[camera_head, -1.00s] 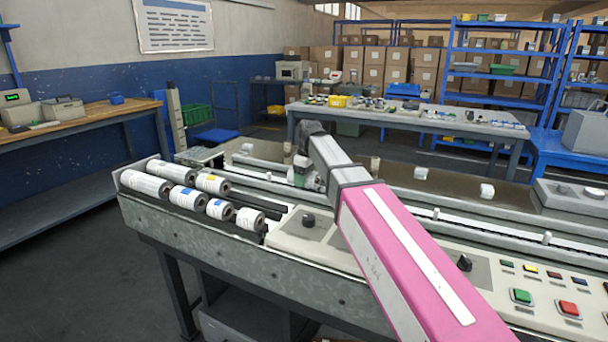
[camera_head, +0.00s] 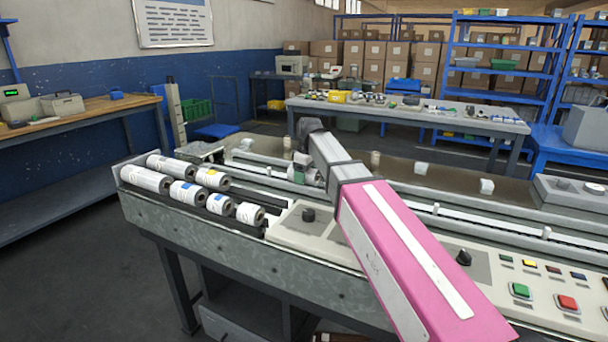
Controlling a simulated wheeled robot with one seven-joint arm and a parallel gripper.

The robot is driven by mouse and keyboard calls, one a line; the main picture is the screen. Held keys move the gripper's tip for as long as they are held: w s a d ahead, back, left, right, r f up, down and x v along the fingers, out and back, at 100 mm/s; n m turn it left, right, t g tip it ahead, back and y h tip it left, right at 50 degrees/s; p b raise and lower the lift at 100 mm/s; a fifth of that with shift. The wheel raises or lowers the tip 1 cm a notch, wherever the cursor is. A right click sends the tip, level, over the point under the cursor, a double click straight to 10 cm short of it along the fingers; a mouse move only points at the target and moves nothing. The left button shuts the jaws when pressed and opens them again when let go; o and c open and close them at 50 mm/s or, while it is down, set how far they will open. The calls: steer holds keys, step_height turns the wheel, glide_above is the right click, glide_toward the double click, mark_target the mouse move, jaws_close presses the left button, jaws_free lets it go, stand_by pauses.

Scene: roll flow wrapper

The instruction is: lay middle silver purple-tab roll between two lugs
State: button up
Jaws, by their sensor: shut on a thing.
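My arm reaches over the machine, and my gripper (camera_head: 299,175) points down beside its far end, small and partly hidden by the arm. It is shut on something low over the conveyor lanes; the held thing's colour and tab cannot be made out. White lugs stand spaced along the far lane, among them one left of my gripper (camera_head: 247,144) and two to its right, a nearer one (camera_head: 421,168) and a farther one (camera_head: 487,186). Which two lugs bound the held thing is unclear. No purple tab shows.
Several white wrapped rolls (camera_head: 187,194) with dark cores lie in a rack at the machine's left end, some with blue or yellow tabs. A knob panel (camera_head: 308,230) and coloured push buttons (camera_head: 521,291) lie on the near side. Slim posts (camera_head: 546,233) stand along the near rail.

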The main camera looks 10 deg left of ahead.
steer(key=shift+f, duration=0.25)
steer(key=o, duration=1.2)
steer(key=shift+r, duration=0.1)
steer(key=r, duration=0.3)
steer(key=d+r, duration=0.1)
steer(key=r, duration=0.6)
steer(key=shift+s+d+r, duration=0.15)
steer(key=shift+s+r, duration=0.05)
steer(key=shift+r, duration=0.1)
